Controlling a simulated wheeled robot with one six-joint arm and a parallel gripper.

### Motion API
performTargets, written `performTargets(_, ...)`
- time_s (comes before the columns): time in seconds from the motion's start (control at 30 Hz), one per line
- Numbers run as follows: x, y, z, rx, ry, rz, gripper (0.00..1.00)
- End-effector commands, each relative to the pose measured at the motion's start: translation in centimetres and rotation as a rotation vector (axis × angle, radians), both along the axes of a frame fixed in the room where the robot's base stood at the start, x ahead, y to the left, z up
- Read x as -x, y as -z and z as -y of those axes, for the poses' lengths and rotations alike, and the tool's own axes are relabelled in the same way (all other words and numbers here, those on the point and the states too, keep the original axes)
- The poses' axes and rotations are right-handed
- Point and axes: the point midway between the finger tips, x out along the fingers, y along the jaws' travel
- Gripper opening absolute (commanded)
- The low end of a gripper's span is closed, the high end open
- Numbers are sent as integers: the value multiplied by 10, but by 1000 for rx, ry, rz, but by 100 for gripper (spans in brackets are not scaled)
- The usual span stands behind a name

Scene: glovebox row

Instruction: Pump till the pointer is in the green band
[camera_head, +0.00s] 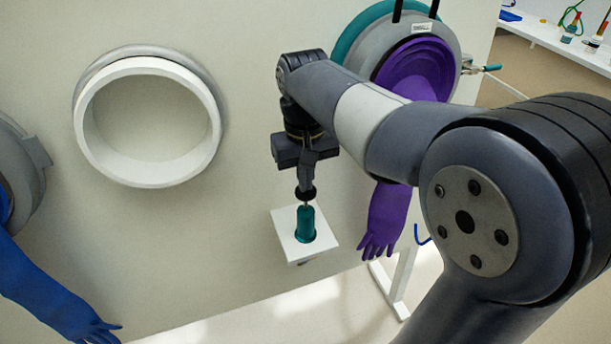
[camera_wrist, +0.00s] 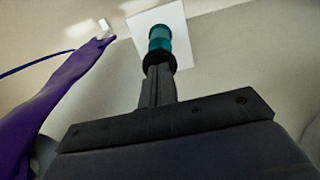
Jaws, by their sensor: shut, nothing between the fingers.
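A teal pump cylinder (camera_head: 305,222) stands upright on a small white shelf (camera_head: 291,250) fixed to the glovebox wall. A black knob (camera_head: 306,194) tops it. My gripper (camera_head: 305,186) is shut and points down right over the knob, with its fingertips at or very near it; I cannot tell whether they touch. In the wrist view the black knob (camera_wrist: 159,60) lies at the fingertips, with the teal cylinder (camera_wrist: 160,38) beyond. No gauge face, pointer or green band can be made out in either view.
A purple glove (camera_head: 386,220) hangs just right of the shelf, and shows in the wrist view (camera_wrist: 55,95). A white ring port (camera_head: 85,125) is on the wall at left. A blue glove (camera_head: 50,297) hangs at lower left. A bench (camera_head: 560,42) stands at far right.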

Motion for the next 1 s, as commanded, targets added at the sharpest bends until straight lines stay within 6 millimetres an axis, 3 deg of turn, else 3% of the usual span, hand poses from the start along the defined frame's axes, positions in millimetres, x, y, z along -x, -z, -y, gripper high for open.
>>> performTargets(0.27, 0, 7, 0, 0, 0, -1, 0)
performTargets(0.53, 0, 47, 0, 1, 0, -3, 0)
performTargets(1.0, 1, 46, 0, 2, 0, -9, 0)
